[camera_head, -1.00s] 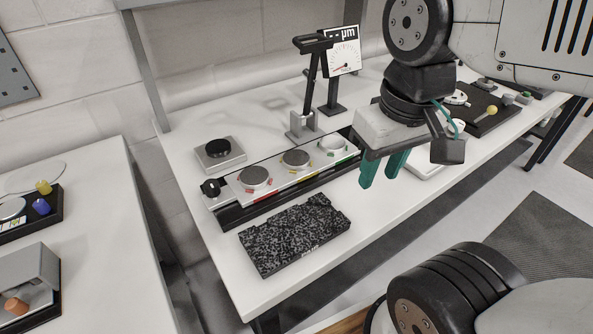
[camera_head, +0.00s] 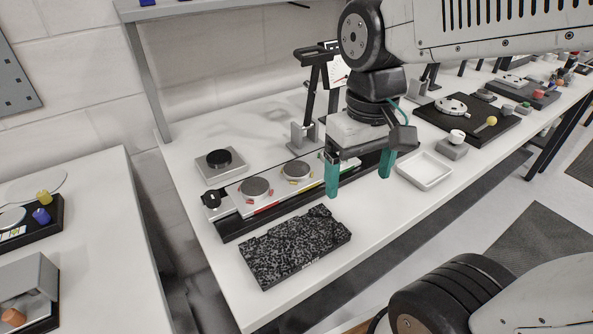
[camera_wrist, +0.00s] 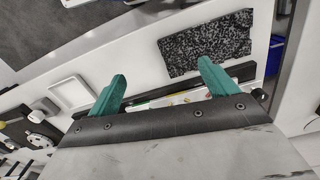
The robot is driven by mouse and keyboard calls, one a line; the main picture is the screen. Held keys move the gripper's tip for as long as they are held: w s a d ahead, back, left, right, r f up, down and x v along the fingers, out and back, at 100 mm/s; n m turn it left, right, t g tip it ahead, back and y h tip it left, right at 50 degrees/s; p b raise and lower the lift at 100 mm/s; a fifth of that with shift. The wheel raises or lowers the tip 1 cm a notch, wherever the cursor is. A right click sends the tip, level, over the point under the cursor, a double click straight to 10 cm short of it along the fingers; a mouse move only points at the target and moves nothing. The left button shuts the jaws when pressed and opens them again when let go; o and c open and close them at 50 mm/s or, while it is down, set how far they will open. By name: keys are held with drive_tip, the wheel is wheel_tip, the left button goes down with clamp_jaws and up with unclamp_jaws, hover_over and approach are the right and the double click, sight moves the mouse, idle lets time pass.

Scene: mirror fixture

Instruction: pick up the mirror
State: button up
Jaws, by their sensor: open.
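A black rail fixture (camera_head: 232,229) with a pale top holds round grey discs, one at its left part (camera_head: 255,188) and one in the middle (camera_head: 296,170). A third disc place further right is hidden behind my gripper. I cannot tell for sure which disc is the mirror; a dark round piece also sits on a silver square block (camera_head: 219,162) behind the rail. My gripper (camera_head: 358,180) is open and empty, its green fingers apart above the rail's right end. In the wrist view the fingers (camera_wrist: 160,76) spread over the partly hidden rail.
A black speckled slab (camera_head: 295,247) lies in front of the rail. A white shallow tray (camera_head: 424,170) lies to the right. A gauge stand (camera_head: 313,95) rises behind the rail, close to my arm. A dark board (camera_head: 467,116) with parts lies further right.

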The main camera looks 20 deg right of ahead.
drive_tip(key=w+a+f, duration=0.1)
drive_tip(key=w+f, duration=0.1)
drive_tip(key=w, duration=0.5)
drive_tip(key=w+a+f, duration=0.1)
drive_tip(key=w+f, duration=0.1)
drive_tip(key=w, duration=0.6)
hover_over(297, 168)
drive_tip(key=shift+a+f, duration=0.1)
drive_tip(key=shift+a, duration=0.15)
drive_tip(key=f, duration=0.7)
drive_tip(key=shift+d+f, duration=0.2)
drive_tip(key=c, duration=1.2)
